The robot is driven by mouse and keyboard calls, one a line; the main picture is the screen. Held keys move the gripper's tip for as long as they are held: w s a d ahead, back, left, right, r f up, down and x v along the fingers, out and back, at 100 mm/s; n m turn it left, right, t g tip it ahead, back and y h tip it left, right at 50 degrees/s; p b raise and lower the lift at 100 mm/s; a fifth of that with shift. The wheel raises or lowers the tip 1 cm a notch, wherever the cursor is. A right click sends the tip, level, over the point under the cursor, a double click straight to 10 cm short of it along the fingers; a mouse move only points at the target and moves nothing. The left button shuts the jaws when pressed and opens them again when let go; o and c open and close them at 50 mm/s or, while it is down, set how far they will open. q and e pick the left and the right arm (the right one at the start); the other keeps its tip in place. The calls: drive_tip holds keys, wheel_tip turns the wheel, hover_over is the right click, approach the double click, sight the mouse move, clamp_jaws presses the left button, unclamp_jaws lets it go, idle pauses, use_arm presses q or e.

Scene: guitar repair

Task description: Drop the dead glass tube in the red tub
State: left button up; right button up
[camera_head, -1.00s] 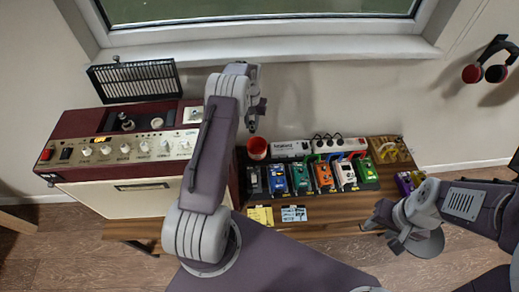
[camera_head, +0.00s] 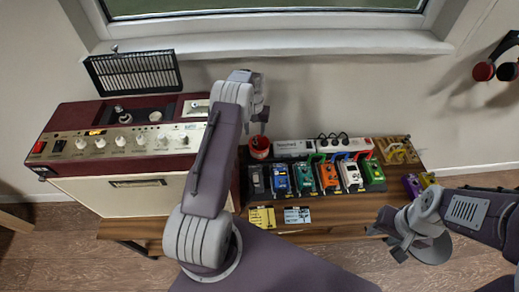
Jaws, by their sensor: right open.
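The red tub (camera_head: 259,148) stands on the bench just right of the amplifier, beside the white power strip. My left gripper (camera_head: 259,117) is at the tub, in front of the wall, with its fingers above the tub's rim. My wrist partly hides its jaws, so I cannot tell whether they are open or shut. A small pale spot shows at the tub's mouth; I cannot tell whether it is the dead glass tube. Small tube-like parts (camera_head: 122,114) stand in the amplifier's open top. My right gripper (camera_head: 389,243) is open and empty at the bench's front right edge.
The maroon amplifier (camera_head: 117,145) fills the left, with a black grille (camera_head: 133,73) leaning behind it. Several coloured pedals (camera_head: 303,178) stand in a row before the power strip (camera_head: 293,148). Yellow (camera_head: 262,217) and pale (camera_head: 297,215) cards lie in front. Red headphones (camera_head: 484,70) hang at right.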

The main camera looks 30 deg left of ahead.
use_arm(q)
wheel_tip(320, 180, up, 9)
idle(0.6)
idle(0.4)
